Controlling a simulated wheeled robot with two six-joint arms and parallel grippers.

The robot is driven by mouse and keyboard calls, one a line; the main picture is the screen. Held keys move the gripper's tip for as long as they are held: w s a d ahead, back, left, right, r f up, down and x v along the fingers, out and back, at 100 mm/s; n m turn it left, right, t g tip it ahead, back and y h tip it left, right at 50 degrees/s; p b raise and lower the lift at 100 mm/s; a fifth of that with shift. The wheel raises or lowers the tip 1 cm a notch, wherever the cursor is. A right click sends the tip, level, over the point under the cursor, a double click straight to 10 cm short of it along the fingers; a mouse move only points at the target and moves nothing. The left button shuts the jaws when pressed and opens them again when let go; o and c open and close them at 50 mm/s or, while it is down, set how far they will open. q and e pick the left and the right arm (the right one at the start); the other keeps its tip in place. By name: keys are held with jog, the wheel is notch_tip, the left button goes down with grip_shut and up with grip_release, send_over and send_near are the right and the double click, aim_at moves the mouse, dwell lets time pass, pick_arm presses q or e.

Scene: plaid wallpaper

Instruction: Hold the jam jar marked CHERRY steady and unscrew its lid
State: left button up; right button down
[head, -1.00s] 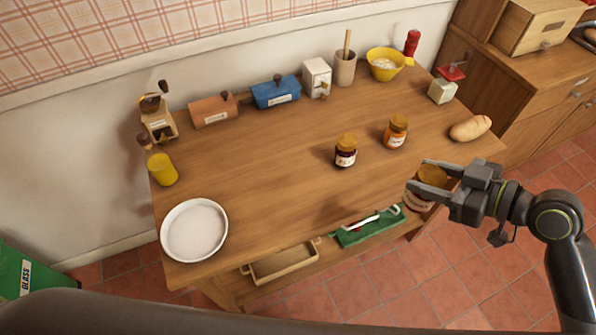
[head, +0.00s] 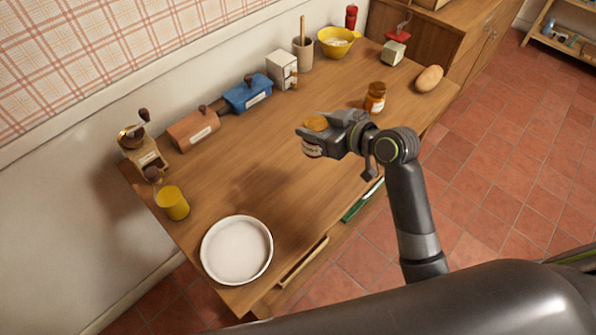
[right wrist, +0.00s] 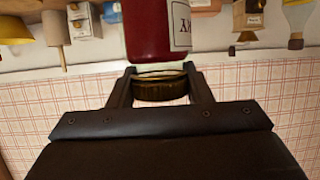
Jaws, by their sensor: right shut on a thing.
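My right gripper (head: 322,128) is shut on a jam jar (head: 312,149) with a gold lid, held upright above the table. In the right wrist view the fingers (right wrist: 160,82) stand on both sides of the gold lid (right wrist: 160,90). The red jar body (right wrist: 155,30) appears upside down there, and only part of its label (right wrist: 181,25) shows, so I cannot read the full word. An orange jar (head: 374,104) with a gold lid stands on the table behind the gripper. My left gripper is out of view.
The wooden table (head: 220,190) is clear in its middle. A white round dish (head: 238,250) and a yellow cup (head: 172,203) stand at the left. Tins, a grinder (head: 143,150), a yellow bowl (head: 338,42) and bread (head: 429,78) line the back and right.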

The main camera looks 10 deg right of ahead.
jog(key=a, duration=0.1)
jog(key=w+a, duration=0.2)
jog(key=shift+a+f, duration=0.15)
jog(key=shift+f, duration=0.2)
notch_tip(320, 180, down, 10)
jog(key=shift+a+f, duration=0.1)
jog(key=shift+f, duration=0.15)
jog(key=c, duration=0.7)
grip_release()
